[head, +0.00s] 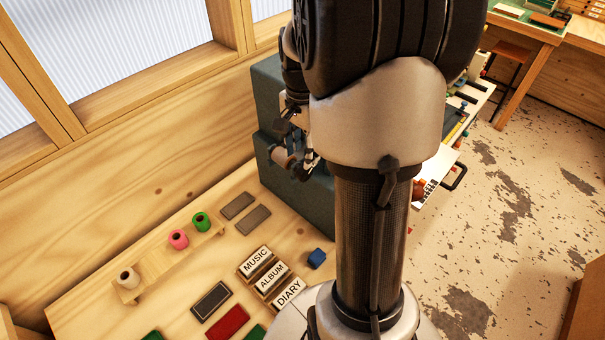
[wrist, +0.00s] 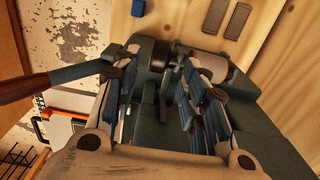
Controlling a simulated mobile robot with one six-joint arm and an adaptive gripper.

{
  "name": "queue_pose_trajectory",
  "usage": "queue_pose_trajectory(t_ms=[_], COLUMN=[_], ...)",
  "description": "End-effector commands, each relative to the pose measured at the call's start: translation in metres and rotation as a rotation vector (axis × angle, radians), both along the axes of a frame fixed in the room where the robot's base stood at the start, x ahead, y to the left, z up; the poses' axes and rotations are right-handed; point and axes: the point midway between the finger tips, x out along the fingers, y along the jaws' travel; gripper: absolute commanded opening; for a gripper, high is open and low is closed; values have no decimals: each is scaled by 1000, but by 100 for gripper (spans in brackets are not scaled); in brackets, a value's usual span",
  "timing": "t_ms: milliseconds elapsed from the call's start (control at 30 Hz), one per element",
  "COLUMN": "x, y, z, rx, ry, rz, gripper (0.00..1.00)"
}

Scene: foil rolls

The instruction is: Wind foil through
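A dark teal machine (head: 272,95) stands on the wooden bench by the wall, partly hidden behind my arm. A pale grey roll with a dark end (head: 283,157) sits at its front; it also shows in the wrist view (wrist: 211,68), just right of the fingertips. My gripper (head: 307,165) is close in front of the machine. In the wrist view my gripper (wrist: 160,62) has its two blue-padded fingers apart, with dark machine parts seen between them. I see nothing clearly pinched. Contact with the machine cannot be told. No foil strip is clearly visible.
Label blocks (head: 264,274), a blue block (head: 316,258) and dark bars (head: 238,206) lie on the bench. A brown-ended lever (wrist: 30,85) sticks out left in the wrist view.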

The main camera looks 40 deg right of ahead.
Motion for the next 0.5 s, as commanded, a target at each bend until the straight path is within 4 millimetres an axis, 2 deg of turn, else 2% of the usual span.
queue_pose_trajectory(t_ms=[33,200,333,500], x=[-1,-1,0,0], y=[0,0,0,0], z=[-15,-49,-68,-81], rx=[3,3,2,1], ry=[3,4,2,0], rz=[0,0,0,-1], gripper=[40,40,40,40])
